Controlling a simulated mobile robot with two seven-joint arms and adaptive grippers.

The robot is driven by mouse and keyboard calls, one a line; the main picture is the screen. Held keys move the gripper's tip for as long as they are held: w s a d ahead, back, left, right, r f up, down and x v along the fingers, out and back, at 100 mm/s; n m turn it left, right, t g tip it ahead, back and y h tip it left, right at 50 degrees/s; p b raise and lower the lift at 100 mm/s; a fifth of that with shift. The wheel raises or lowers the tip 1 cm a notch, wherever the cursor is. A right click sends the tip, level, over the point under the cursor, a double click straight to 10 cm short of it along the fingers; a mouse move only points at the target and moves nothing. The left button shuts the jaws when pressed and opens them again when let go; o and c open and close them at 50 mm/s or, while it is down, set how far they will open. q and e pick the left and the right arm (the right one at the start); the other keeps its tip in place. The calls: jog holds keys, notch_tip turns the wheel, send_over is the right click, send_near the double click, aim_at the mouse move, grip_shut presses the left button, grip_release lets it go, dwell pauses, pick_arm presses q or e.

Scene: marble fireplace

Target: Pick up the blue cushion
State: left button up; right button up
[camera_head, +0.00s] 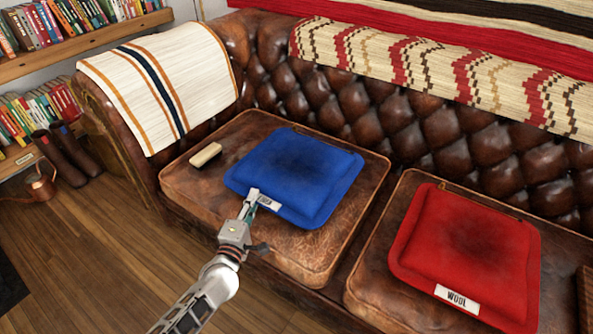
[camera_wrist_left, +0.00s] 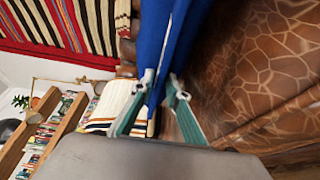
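The blue cushion (camera_head: 298,175) lies flat on the left brown leather seat (camera_head: 335,260), with a small white label (camera_head: 268,203) at its front edge. My left gripper (camera_head: 256,198) is at the cushion's front left edge, next to the label. In the left wrist view, the cushion's edge (camera_wrist_left: 163,50) runs between the two fingers of my left gripper (camera_wrist_left: 161,84). The fingertips lie close against both faces of the edge, and the gripper looks shut on it. The cushion rests on the seat. My right gripper is not in view.
A small tan block or brush (camera_head: 205,155) lies on the seat left of the cushion. A red cushion (camera_head: 466,252) lies on the right seat. The tufted sofa back (camera_head: 390,110) rises behind. A striped blanket (camera_head: 165,85) covers the armrest. Wooden floor (camera_head: 90,270) is open at the left.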

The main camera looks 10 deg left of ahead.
pick_arm(q)
jog(key=shift+w, duration=0.1)
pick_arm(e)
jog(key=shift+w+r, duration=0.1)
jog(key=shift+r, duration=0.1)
pick_arm(q)
grip_shut()
jog(key=shift+w+r+p, duration=0.15)
jog(key=shift+r+p, duration=0.15)
jog(key=shift+r, duration=0.45)
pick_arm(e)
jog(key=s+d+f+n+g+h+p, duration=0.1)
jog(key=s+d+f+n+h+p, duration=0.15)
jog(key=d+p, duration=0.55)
pick_arm(q)
notch_tip(320, 180, up, 25)
jog(key=p, duration=0.6)
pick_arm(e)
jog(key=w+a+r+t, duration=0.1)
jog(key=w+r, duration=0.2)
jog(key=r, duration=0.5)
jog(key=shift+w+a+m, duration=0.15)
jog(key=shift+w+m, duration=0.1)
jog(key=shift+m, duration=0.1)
pick_arm(q)
jog(key=shift+f, duration=0.1)
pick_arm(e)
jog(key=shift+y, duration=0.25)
